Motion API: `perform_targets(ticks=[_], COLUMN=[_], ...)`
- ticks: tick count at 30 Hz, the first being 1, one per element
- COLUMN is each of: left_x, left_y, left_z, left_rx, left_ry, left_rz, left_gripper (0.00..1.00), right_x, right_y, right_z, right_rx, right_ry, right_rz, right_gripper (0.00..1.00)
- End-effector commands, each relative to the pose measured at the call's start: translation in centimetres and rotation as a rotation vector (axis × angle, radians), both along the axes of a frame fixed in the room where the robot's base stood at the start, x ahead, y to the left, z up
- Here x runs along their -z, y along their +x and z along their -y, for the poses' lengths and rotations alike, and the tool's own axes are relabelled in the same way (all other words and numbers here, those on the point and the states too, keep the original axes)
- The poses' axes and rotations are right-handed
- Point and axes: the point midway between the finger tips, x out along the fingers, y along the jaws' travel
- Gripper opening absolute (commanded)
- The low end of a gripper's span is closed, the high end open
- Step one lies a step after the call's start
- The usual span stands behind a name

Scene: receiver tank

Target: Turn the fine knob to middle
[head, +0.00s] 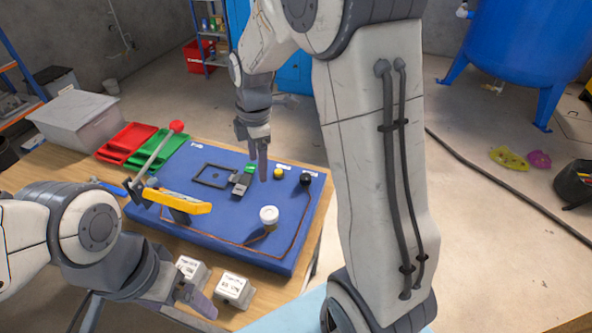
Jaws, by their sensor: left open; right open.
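A blue panel board (150,215) lies on a wooden table. On it are a black round knob (306,180) and a yellow knob (278,173) near the back right, a green piece (250,168), and a white round knob (269,214) towards the front. Small white labels sit by the back row, too small to read, so I cannot tell which one is the fine knob. My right gripper (259,164) is open, pointing down above the back of the board, left of the yellow knob. My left gripper (197,298) is open and empty near the table's front edge, beside two small grey boxes.
A yellow-handled lever (178,202) and a red-tipped rod (160,150) rise at the board's left. Red (126,141) and green (158,147) trays and a grey bin (77,122) stand behind left. Grey boxes (235,290) lie in front. A blue tank (525,40) stands back right.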

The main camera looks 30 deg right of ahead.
Motion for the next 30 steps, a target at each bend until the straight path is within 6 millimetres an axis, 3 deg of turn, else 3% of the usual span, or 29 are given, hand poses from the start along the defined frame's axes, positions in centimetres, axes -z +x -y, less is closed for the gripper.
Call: perform_targets(ticks=[1,3,6,10,17,30], left_x=[0.8,1.1,1.5,1.8,1.5,0.0], left_y=[0.0,0.0,0.0,0.0,0.0,0.0], left_z=[0.0,0.0,0.0,0.0,0.0,0.0], left_rx=[0.0,0.0,0.001,0.001,0.001,0.0], left_ry=[0.0,0.0,0.0,0.0,0.0,0.0], left_rz=[0.0,0.0,0.0,0.0,0.0,0.0], left_gripper=[1.0,1.0,1.0,1.0,1.0,1.0], right_x=[1.9,3.6,5.5,7.0,8.9,16.4], right_y=[1.6,3.2,4.4,4.9,5.0,5.3], right_z=[3.4,7.1,11.7,15.3,16.7,16.4], right_rx=[-0.061,-0.166,-0.287,-0.392,-0.442,-0.441], right_ry=[-0.007,-0.017,-0.028,-0.038,-0.04,-0.04], right_rz=[-0.002,0.001,0.003,0.006,0.004,0.005], right_gripper=[0.78,0.78,0.78,0.78,0.78,0.78])
